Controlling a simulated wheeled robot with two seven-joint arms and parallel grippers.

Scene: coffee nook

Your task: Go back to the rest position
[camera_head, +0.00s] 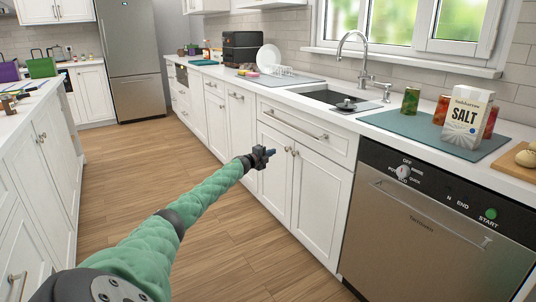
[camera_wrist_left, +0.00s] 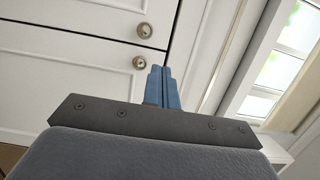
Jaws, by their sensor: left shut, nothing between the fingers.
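My left gripper (camera_head: 268,153) is at the end of my green-sleeved arm, which reaches from the bottom left across the open floor. It is in front of the white lower cabinet doors (camera_head: 318,205) below the sink. In the left wrist view its blue fingers (camera_wrist_left: 162,88) are together with nothing between them. Behind them in that view are the white cabinet doors with two round knobs (camera_wrist_left: 141,47). Whether the fingertips touch the cabinet cannot be told, but no contact shows. My right gripper is in neither view.
A dishwasher (camera_head: 430,235) is at the right. Another counter (camera_head: 20,105) stands at the left. The wooden floor (camera_head: 135,165) between is clear.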

